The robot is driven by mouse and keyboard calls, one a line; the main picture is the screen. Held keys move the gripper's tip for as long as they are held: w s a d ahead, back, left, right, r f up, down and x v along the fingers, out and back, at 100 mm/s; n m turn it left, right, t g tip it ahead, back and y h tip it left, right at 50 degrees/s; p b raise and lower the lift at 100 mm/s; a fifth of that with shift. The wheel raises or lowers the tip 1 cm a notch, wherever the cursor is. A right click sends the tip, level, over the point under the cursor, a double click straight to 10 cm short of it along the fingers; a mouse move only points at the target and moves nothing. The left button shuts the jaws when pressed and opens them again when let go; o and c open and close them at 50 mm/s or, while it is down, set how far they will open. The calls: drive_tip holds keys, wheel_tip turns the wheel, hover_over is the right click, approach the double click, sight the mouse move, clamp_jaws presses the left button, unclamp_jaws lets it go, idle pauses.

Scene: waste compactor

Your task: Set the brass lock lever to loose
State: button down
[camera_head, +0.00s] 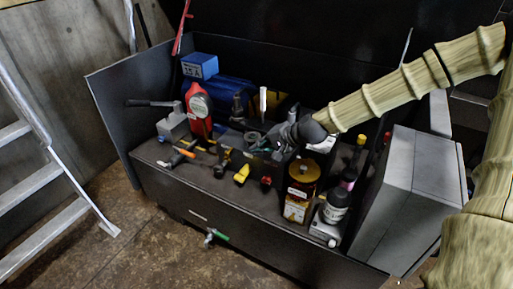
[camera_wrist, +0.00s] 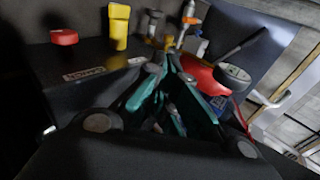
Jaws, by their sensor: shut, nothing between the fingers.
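I cannot make out with certainty a brass lock lever in either view. A small tap-like fitting with a green handle (camera_head: 216,236) sits on the front face of the dark bench; whether it is the lever is unclear. A grey box with a dark lever arm (camera_head: 152,104) stands at the bench's left end. My gripper (camera_head: 278,143) is over the middle of the bench, apart from both. In the wrist view its teal-edged fingers (camera_wrist: 172,58) come together at the tips, shut and empty. The fingers hide part of what lies beyond them.
The dark bench (camera_head: 210,200) is crowded. A red gauge (camera_head: 199,108), a blue box (camera_head: 200,66), and a yellow item (camera_head: 242,174) stand on it. A ladder (camera_head: 35,180) stands left; floor in front is clear.

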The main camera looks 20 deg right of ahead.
drive_tip(key=b, duration=0.3)
approach(230, 152)
drive_tip(key=x, duration=0.4)
drive_tip(key=shift+w+f, duration=0.1)
drive_tip(key=shift+f, duration=0.45)
drive_tip(key=shift+w+a+f, duration=0.2)
drive_tip(key=shift+w+a, duration=0.15)
drive_tip(key=shift+w, duration=0.2)
drive_tip(key=shift+r, duration=0.1)
